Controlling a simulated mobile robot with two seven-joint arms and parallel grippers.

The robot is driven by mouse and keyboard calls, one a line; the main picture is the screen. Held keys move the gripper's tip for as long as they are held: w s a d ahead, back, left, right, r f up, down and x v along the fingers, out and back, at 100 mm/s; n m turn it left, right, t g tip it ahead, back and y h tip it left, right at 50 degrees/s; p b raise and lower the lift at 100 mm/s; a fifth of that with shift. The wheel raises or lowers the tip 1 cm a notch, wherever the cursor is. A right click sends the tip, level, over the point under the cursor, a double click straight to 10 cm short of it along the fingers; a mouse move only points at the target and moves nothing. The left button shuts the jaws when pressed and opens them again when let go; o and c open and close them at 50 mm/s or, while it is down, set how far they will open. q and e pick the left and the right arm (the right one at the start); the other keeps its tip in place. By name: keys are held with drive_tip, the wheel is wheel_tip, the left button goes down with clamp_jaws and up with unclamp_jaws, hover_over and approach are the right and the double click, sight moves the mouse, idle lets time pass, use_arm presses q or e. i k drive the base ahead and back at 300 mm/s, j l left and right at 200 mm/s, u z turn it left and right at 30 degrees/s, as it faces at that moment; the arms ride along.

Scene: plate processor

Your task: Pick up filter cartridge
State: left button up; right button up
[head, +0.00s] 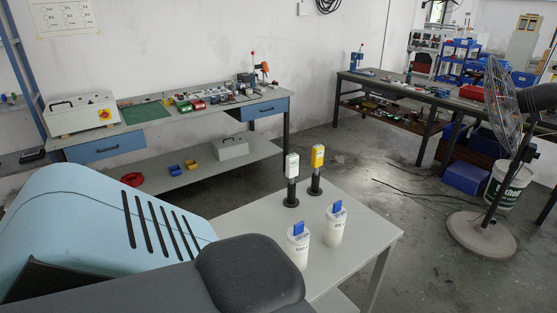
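A small grey table (365,240) stands in front of me, low in the head view. On it are two white cylindrical containers with blue tops, the left one (298,247) nearer and the right one (335,227) beside it. Behind them stand two upright black posts on round bases, one with a white head (292,166) and one with a yellow head (317,157). I cannot tell which of these, if any, is the filter cartridge. Neither of my grippers is in view.
A long workbench (215,105) with tools, small bins and blue drawers stands along the back wall. A dark table (430,95) is at the back right. A pedestal fan (483,232) and white bucket (506,187) stand at right. Cables lie on the floor between.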

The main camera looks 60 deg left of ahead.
sight(336, 215)
drive_tip(key=u, duration=1.4)
drive_tip(key=i+l, duration=0.1)
drive_tip(key=l, duration=0.35)
drive_tip(key=i+l, duration=0.1)
drive_tip(key=l, duration=0.3)
drive_tip(key=i+l, duration=0.1)
drive_tip(key=l, duration=0.35)
drive_tip(key=u, duration=0.95)
